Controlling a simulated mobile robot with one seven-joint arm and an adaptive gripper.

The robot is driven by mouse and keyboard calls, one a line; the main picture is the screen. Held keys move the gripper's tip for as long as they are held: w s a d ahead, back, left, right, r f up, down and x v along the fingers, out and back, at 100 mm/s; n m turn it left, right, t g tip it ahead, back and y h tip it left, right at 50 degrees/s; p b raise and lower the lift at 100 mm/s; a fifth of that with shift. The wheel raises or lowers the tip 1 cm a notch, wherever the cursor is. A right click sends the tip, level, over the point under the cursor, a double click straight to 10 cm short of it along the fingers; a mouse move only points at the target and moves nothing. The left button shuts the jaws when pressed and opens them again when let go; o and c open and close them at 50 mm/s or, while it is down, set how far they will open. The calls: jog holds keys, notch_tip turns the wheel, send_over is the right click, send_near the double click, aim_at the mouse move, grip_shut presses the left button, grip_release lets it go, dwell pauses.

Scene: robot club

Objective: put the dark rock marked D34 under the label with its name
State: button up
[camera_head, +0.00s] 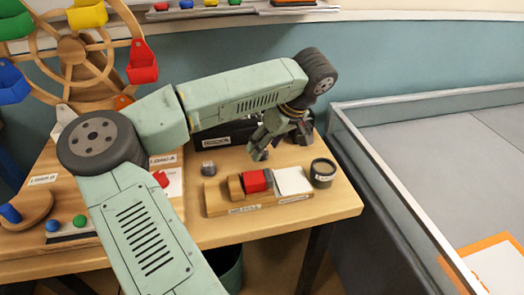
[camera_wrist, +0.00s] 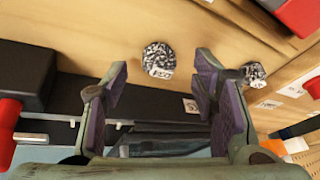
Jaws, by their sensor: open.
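In the wrist view a speckled dark rock (camera_wrist: 158,57) lies on the wooden table, with a white tag whose marking I cannot read surely. A second speckled rock (camera_wrist: 254,72) lies to its right, partly beside my right finger. I cannot tell which is D34. My gripper (camera_wrist: 162,88) is open and empty; the first rock shows beyond the gap between its fingers. In the head view my gripper (camera_head: 268,142) hangs low over the back of the table. A small grey rock (camera_head: 208,169) sits to its left. White labels show in the wrist view, one (camera_wrist: 191,106) near the right finger.
A black box (camera_head: 217,141) with a white label stands behind my gripper. A wooden stand (camera_head: 222,207) with a red block (camera_head: 256,181) and a dark cup (camera_head: 323,173) are in front. A metal-rimmed enclosure (camera_head: 365,150) borders the right; a toy wheel (camera_head: 75,50) stands left.

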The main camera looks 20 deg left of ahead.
jog(key=shift+x, duration=0.85)
jog(key=shift+c, duration=0.2)
grip_shut()
